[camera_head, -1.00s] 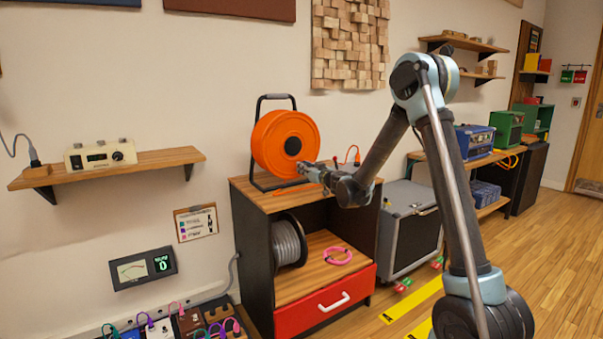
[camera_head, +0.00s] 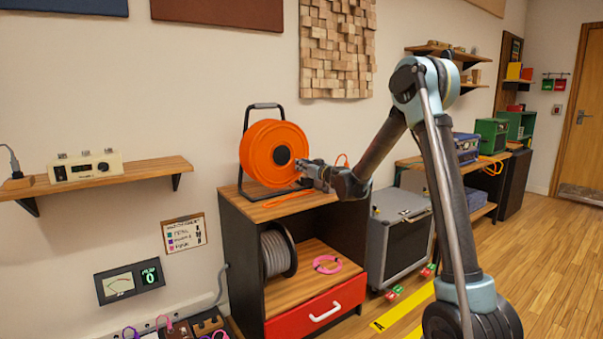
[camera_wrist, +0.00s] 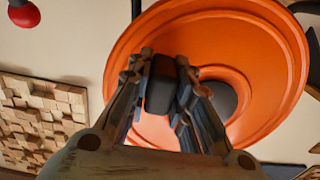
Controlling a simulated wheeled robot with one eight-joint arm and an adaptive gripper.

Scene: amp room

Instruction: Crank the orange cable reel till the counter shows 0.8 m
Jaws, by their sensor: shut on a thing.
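The orange cable reel (camera_head: 273,153) stands upright in a black frame on top of the wooden cabinet. Its dark round hub shows at the middle of its face. My gripper (camera_head: 303,167) is at the right edge of the reel face in the head view. In the wrist view, my gripper (camera_wrist: 165,75) is shut on a black crank handle (camera_wrist: 160,92) in front of the orange disc (camera_wrist: 245,45). Its fingers hide part of the hub.
The cabinet (camera_head: 240,262) has a grey cable spool (camera_head: 276,253) and a pink coil (camera_head: 327,264) on its shelf, above a red drawer (camera_head: 316,314). A grey case (camera_head: 399,240) stands to its right. Open wooden floor (camera_head: 560,270) lies at the right.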

